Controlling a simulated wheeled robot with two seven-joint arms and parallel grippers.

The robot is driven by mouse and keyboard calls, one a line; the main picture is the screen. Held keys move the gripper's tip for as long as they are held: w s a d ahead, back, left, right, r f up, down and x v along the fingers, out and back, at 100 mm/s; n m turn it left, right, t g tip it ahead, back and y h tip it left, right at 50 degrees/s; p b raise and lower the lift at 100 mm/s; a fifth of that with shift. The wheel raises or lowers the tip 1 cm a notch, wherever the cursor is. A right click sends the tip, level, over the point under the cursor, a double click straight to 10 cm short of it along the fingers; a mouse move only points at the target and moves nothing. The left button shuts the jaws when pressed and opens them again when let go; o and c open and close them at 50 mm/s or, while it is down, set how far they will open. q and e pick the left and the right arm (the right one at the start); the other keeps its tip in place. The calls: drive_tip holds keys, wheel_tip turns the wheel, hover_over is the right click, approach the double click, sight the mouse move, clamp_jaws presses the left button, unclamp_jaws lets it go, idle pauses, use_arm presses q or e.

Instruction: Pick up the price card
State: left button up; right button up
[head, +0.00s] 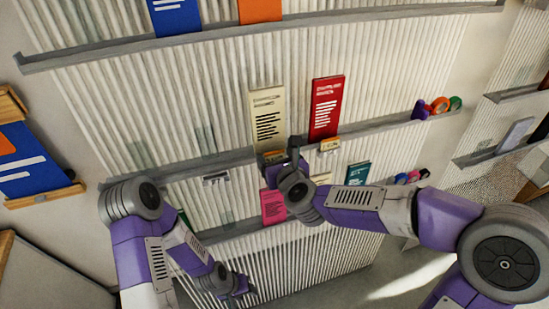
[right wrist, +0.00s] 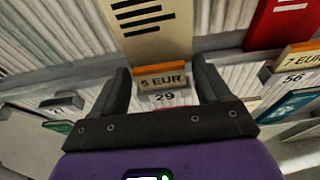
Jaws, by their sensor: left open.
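A price card (right wrist: 160,82) with an orange top edge reads "5 EUR" and "29" in the right wrist view. It sits at the shelf edge below a cream booklet (right wrist: 150,25); in the head view it shows small beside my right gripper (head: 284,153). In the right wrist view my right gripper (right wrist: 165,80) is open, with one finger on each side of the card and gaps to it. A second price card (right wrist: 297,58), "7 EUR", "56", is to the right, under a red booklet (right wrist: 285,18). My left gripper (head: 245,291) is open, low and away from the shelf.
The grey shelf ledge (head: 385,127) runs across the ribbed wall. Colored round items (head: 439,104) stand at its right end. A lower shelf holds a pink booklet (head: 273,207) and a teal booklet (head: 357,173).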

drive_tip(key=c, duration=0.8)
drive_tip(key=shift+r, duration=0.1)
drive_tip(key=shift+c, duration=0.2)
wheel_tip(320, 180, up, 10)
drive_tip(key=p, duration=0.3)
